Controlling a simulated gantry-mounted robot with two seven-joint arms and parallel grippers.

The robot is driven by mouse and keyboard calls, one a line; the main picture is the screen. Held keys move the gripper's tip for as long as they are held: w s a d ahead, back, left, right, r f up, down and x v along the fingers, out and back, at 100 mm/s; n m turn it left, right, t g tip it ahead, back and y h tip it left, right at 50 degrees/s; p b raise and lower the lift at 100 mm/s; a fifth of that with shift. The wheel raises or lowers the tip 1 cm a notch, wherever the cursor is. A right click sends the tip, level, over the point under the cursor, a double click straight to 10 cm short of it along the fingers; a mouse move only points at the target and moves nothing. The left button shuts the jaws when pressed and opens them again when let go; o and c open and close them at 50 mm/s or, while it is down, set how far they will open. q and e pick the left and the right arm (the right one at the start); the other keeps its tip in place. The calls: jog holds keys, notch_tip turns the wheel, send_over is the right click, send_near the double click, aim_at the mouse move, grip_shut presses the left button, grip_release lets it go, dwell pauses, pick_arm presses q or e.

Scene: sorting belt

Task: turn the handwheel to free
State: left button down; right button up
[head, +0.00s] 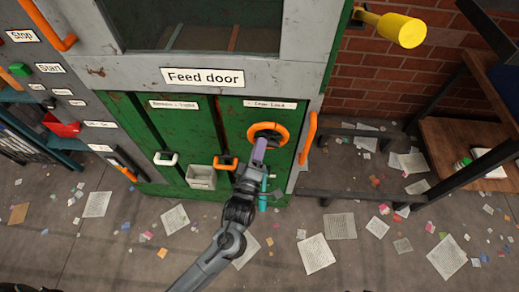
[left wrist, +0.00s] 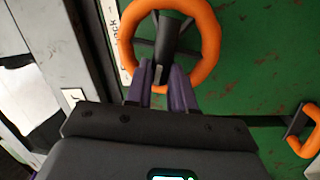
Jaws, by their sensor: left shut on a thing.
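The orange handwheel (head: 268,125) is mounted on the right green panel below the "Feed door" sign. In the left wrist view the handwheel (left wrist: 210,42) shows as an orange ring with a dark hub and spokes. My left gripper (head: 260,146) reaches up to its lower edge. In the left wrist view the purple fingers of my left gripper (left wrist: 161,82) are shut on the lower rim, near the bottom spoke. The fingers partly hide the rim there. My right gripper is not in view.
A vertical orange handle (head: 308,138) is close on the right of the wheel. An orange latch handle (head: 226,163) and a grey box (head: 201,177) are to its left. A yellow cylinder (head: 400,29) juts out at upper right. Paper scraps litter the floor.

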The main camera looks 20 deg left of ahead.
pick_arm(q)
jog(key=shift+f+n+y+b, duration=0.2)
jog(key=shift+n+y+b, duration=0.15)
jog(key=shift+n, duration=0.65)
jog(key=shift+f+n+y+b, duration=0.25)
jog(key=shift+n+b, duration=0.15)
jog(key=shift+n, duration=0.6)
jog(key=c, duration=1)
grip_release()
jog(key=shift+o, duration=0.2)
jog(key=shift+s, duration=0.1)
jog(key=p+v, duration=0.1)
jog(key=v, duration=0.6)
jog(key=shift+s, duration=0.15)
jog(key=shift+f, duration=0.1)
